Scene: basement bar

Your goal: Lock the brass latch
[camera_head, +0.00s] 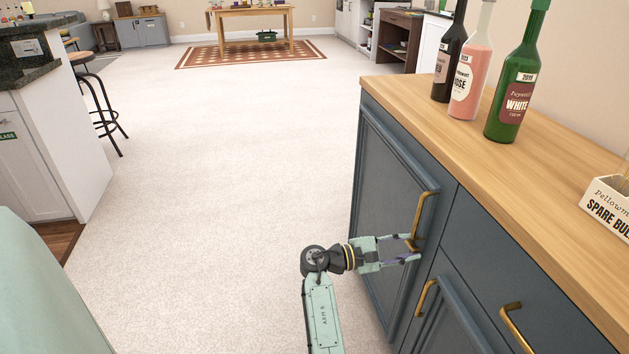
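A blue-grey cabinet (385,185) with a wooden top stands at the right. Its left door carries an upright brass handle (421,212). My gripper (414,248) is at the lower end of this handle, with its fingers apart, one above the other, pointing right at the cabinet front. Whether the fingers touch the handle cannot be told. No separate brass latch can be made out; the fingers cover part of the door edge there.
More brass handles stick out at the lower right (425,297) and on a drawer (517,328). Dark, pink and green bottles (515,85) and a white box (610,205) stand on the wooden top (470,130). The pale carpet (220,190) left of the cabinet is clear.

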